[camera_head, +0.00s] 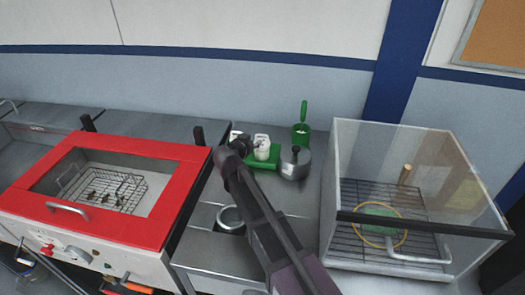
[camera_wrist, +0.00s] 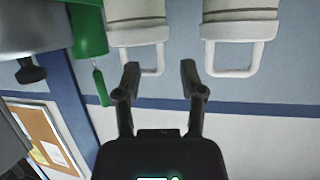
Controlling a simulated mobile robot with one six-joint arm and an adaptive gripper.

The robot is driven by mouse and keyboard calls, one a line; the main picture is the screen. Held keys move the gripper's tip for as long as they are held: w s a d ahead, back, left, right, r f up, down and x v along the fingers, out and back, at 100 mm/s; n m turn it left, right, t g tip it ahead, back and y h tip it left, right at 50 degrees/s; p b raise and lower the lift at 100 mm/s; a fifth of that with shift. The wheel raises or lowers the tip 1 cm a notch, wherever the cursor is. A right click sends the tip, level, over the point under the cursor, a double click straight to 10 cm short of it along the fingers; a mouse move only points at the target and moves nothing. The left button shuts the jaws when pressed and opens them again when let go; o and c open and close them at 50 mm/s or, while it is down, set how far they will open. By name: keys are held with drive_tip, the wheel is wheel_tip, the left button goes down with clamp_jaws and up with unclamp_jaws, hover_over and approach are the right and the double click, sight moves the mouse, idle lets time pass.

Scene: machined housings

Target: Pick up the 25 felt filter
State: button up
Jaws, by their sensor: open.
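I cannot single out a felt filter in either view; no readable 25 shows. My gripper (camera_wrist: 160,78) is open, with its two dark fingers apart and nothing between them. In the wrist view, which is upside down, two white handled containers (camera_wrist: 137,28) (camera_wrist: 238,35) hang into the picture beyond the fingertips. In the head view, my gripper (camera_head: 236,150) is over the left end of a green tray (camera_head: 264,166). It partly covers one white container there; the other white container (camera_head: 262,148) shows just right of it. The tray's left end is hidden.
Right of the tray stand a grey metal pot (camera_head: 296,165) and a green cup (camera_head: 301,134) with a tall handle. A clear-walled box (camera_head: 385,150) stands further right. A red-topped bath (camera_head: 135,235) with a wire basket is left. A round metal opening (camera_head: 231,217) lies in front.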

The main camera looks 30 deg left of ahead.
drive_tip(key=shift+b+x, duration=0.45)
drive_tip(key=shift+x, duration=1.15)
clamp_jaws()
